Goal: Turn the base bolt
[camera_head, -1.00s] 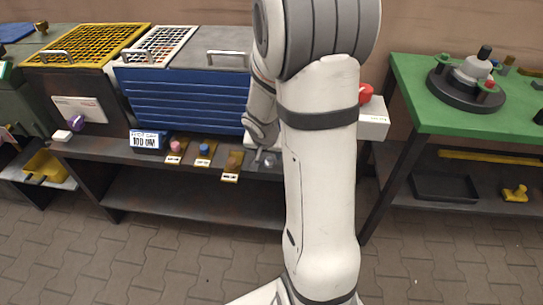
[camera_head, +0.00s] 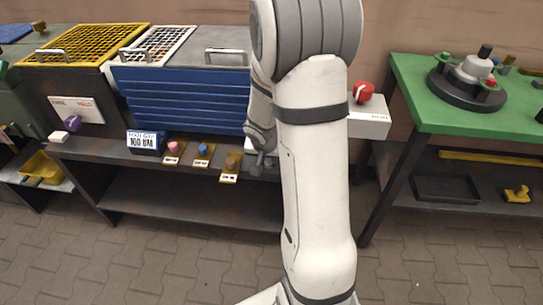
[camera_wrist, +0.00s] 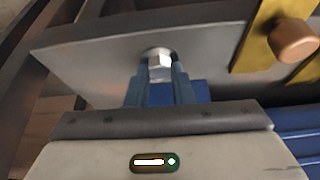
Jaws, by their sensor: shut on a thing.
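In the wrist view a silvery hex base bolt (camera_wrist: 160,63) stands out from a grey metal plate (camera_wrist: 100,57). The two blue fingers of my gripper (camera_wrist: 161,78) are closed on its head, one on each side. The sides of the bolt head are partly hidden by the fingers. In the head view my gripper (camera_head: 260,163) is small, at the front edge of the dark bench just left of my arm. The bolt cannot be made out there.
A brown-orange round knob on a yellow plate (camera_wrist: 264,40) sits close to the right of the bolt. The bench front has a pink knob (camera_head: 172,147), a blue knob (camera_head: 203,149) and a display (camera_head: 146,141). A red knob (camera_head: 363,91) is right of my arm.

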